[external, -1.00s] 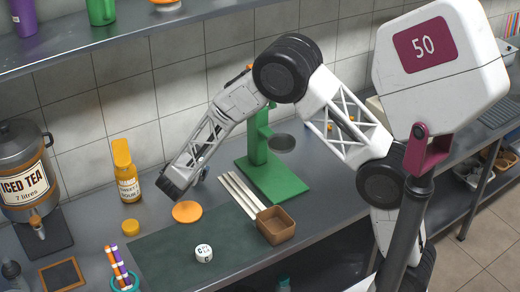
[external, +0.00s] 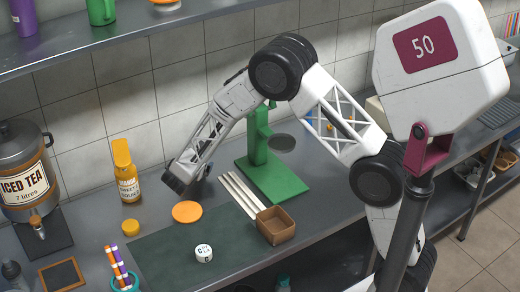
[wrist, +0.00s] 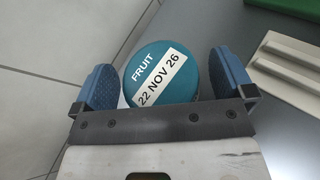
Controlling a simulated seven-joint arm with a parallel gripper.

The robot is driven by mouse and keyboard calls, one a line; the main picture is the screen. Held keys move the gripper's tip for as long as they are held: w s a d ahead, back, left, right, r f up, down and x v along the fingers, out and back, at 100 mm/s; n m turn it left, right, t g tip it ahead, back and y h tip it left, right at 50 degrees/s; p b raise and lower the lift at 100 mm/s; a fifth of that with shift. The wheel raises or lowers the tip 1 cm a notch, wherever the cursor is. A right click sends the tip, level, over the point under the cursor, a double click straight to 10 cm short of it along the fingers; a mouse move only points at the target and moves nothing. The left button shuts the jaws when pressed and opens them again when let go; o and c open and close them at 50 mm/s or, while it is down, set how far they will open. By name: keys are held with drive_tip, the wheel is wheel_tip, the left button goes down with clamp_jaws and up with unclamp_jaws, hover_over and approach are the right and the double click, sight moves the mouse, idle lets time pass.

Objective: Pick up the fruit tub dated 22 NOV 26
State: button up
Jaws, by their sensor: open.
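The lower edge of the tub is hidden by the gripper's front plate. In the external view my gripper (external: 182,180) is low over the counter near the back wall, and the tub is hidden behind it.
An orange disc (external: 187,211) lies just in front of my gripper. Pale sticks (external: 239,195), a green press base (external: 272,179) and a brown box (external: 276,224) are to the right. A yellow bottle (external: 128,182) stands left. The tiled wall (wrist: 50,45) is close.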

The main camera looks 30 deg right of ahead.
idle(0.4)
drive_tip(key=c, duration=1.1)
drive_tip(key=shift+o, duration=0.2)
drive_tip(key=shift+r, duration=0.15)
drive_tip(key=shift+r, duration=0.7)
wheel_tip(320, 180, up, 2)
drive_tip(key=shift+r, duration=0.1)
drive_tip(key=s+d, duration=0.2)
drive_tip(key=s, duration=0.5)
drive_tip(key=s+d+r, duration=0.1)
drive_tip(key=s+d, duration=0.1)
drive_tip(key=s, duration=0.6)
drive_tip(key=shift+s+d, duration=0.15)
drive_tip(key=shift+d, duration=0.15)
